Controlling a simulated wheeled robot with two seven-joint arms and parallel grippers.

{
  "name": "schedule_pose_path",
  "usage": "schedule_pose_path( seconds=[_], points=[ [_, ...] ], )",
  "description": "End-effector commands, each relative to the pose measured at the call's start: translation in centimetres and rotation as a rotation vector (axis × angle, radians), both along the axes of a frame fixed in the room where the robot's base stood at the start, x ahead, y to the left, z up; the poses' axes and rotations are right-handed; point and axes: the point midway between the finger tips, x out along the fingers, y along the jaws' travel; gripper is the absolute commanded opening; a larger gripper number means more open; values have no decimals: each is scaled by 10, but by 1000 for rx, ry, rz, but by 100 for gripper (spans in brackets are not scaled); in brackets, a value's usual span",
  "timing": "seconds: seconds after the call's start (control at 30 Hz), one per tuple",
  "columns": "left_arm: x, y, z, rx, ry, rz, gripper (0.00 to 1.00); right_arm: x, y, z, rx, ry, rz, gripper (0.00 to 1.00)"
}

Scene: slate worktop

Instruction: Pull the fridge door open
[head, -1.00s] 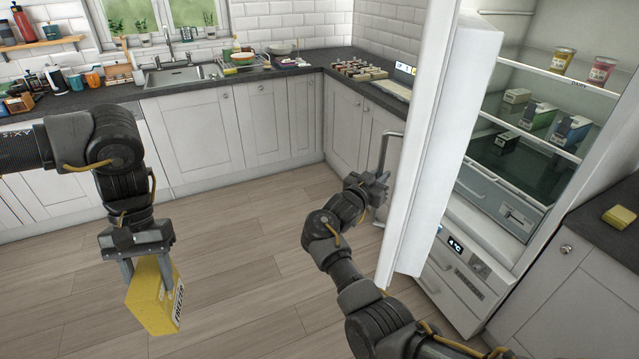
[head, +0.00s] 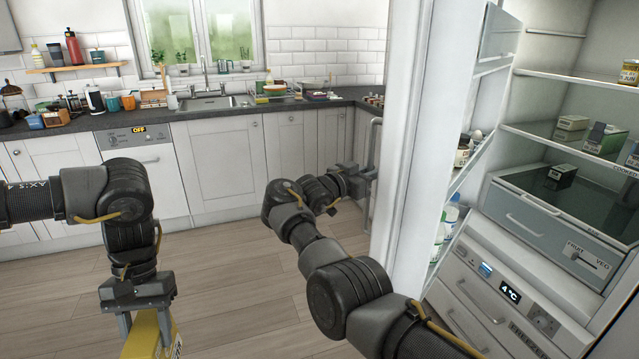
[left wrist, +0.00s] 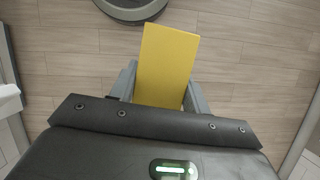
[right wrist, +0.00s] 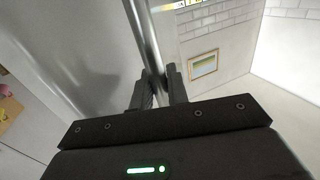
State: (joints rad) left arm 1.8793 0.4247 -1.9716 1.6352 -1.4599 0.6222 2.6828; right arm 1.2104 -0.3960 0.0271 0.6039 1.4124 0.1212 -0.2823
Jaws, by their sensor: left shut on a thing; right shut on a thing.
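The fridge door (head: 408,150) stands open, with its white edge toward me and bottles on its inner shelves showing. My right gripper (head: 368,172) is shut on the door's grey vertical handle (head: 374,140). In the right wrist view the handle bar (right wrist: 146,40) runs between the fingers of the gripper (right wrist: 159,88). My left gripper (head: 146,318) is shut on a yellow box (head: 150,338), held over the floor at the lower left. The box also shows in the left wrist view (left wrist: 165,60), between the fingers.
The fridge inside shows shelves with cartons, a drawer (head: 530,215) and a freezer panel (head: 500,290) below. A counter (head: 240,108) with sink and cabinets runs along the back wall. The wooden floor (head: 240,275) between is clear.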

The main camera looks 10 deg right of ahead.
Motion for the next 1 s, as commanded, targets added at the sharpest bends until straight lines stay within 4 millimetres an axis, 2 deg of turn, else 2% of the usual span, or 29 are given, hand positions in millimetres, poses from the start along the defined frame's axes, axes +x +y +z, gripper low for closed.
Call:
schedule_pose_path(
  seconds=[0.03, 0.13, 0.6, 0.63, 0.77, 1.0],
  points=[
    [0, 0, -6, 0, -1, 0, 0, 0, 1, -4, 0, 4, -4, 0],
    [0, 0, -10, -1, 0, 1, 0, -2, 4, -3, -2, 4, -9, 0],
    [-1, 2, -11, 0, 0, 4, 0, -1, 11, -1, -3, 6, -6, 0],
    [-1, 2, -11, 0, 0, 4, 0, -1, 11, -1, -2, 7, -5, 17],
    [-1, 2, -11, 0, 0, 4, 0, -1, 10, -1, -3, 6, -6, 34],
    [0, 1, -11, 0, 0, 2, 0, -2, 8, 0, -3, 4, -9, 34]
  ],
)
